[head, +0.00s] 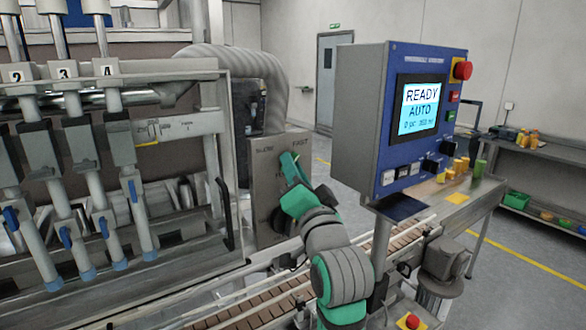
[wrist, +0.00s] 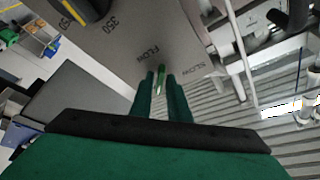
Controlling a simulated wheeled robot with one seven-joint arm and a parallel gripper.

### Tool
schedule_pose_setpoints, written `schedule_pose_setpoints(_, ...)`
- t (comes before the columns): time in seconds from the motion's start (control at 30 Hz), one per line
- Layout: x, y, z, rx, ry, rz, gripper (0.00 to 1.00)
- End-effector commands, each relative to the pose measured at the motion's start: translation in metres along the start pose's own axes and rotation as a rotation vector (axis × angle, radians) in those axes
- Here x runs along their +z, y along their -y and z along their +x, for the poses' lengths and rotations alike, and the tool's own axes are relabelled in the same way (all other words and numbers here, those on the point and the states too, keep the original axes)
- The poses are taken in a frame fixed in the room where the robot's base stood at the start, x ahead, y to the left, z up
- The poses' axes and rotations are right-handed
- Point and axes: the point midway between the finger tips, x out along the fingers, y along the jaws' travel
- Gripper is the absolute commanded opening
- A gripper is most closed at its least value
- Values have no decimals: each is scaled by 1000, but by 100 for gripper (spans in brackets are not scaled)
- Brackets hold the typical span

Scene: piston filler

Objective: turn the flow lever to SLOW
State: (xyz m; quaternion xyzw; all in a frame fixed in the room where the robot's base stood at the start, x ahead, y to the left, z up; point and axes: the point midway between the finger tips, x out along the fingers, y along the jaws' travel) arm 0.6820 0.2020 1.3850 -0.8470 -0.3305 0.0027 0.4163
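The flow plate (head: 262,205) is a grey upright panel in the middle of the head view, marked SLOW at upper left and FAST at upper right. My gripper (head: 288,160) reaches up to it from the lower right, close under the FAST mark, and largely hides the lever there. In the wrist view, the green flow lever (wrist: 161,78) stands between the two narrow-set green fingers of my gripper (wrist: 161,84), which appear shut on it. The words FLOW and SLOW show beyond the fingertips. The lever's pivot and exact setting are hidden.
The filling nozzles (head: 75,165) are at left. A slatted conveyor (head: 265,305) runs below. A side bench (head: 545,150) stands at far right.

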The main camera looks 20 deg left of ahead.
Motion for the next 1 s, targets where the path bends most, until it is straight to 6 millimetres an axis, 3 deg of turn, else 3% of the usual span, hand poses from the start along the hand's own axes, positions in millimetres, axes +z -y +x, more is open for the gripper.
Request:
schedule_pose_setpoints(0.53,-1,-2,0,-24,-1,-62,0)
schedule_pose_setpoints(1.0,-2,-5,0,-169,0,-414,0)
